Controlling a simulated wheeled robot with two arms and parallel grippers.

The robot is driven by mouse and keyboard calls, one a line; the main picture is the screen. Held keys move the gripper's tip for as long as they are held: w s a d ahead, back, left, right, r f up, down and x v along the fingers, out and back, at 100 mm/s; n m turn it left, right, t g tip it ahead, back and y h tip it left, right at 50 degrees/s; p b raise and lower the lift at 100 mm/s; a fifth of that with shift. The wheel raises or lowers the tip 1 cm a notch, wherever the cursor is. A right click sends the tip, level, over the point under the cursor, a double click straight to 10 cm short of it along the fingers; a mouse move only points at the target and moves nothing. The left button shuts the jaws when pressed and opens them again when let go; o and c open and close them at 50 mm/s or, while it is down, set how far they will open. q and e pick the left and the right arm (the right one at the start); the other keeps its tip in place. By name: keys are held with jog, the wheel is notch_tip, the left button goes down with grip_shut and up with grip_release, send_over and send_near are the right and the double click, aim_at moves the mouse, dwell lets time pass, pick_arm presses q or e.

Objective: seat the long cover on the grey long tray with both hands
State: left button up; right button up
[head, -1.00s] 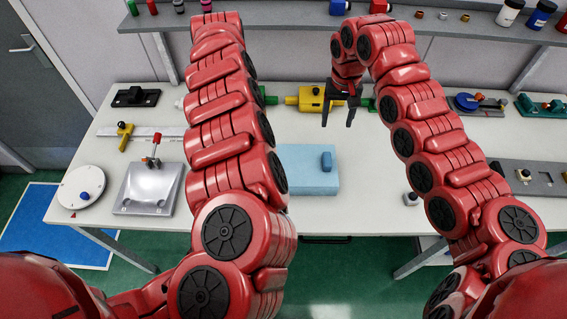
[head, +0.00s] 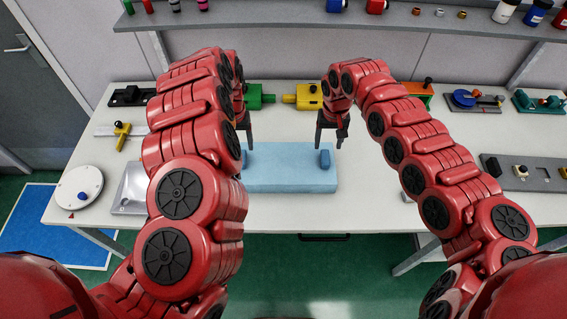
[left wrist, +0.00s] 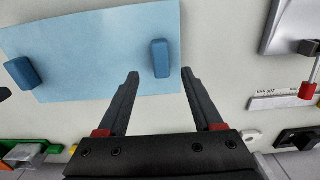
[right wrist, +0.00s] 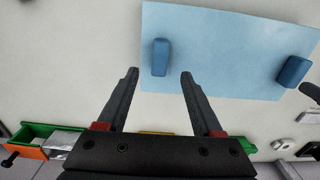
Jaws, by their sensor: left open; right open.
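The long cover (head: 290,178) is a light blue slab with a darker blue handle at each end; it lies on the table in front of me. My left gripper (head: 243,140) is open above its left handle (left wrist: 160,58), which shows just beyond and between the fingertips (left wrist: 160,73) in the left wrist view. My right gripper (head: 330,142) is open above the right handle (head: 325,159); in the right wrist view that handle (right wrist: 161,57) sits just beyond the fingertips (right wrist: 159,73). Neither gripper touches a handle visibly. I cannot make out the grey long tray; it may be hidden.
A silver plate (head: 130,190) and a white disc (head: 78,187) lie at the left. Green (head: 256,97) and yellow (head: 308,96) blocks stand behind the cover. A grey plate with knobs (head: 540,176) lies at the right. The table in front of the cover is clear.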

aim_at(326, 156)
pick_arm(q)
jog(key=shift+s+f, duration=0.1)
jog(key=shift+f, duration=3)
pick_arm(e)
jog(key=shift+f, duration=3.1)
pick_arm(q)
grip_shut()
pick_arm(e)
grip_shut()
pick_arm(q)
jog(key=shift+a, duration=0.1)
pick_arm(e)
jog(key=shift+d, duration=0.1)
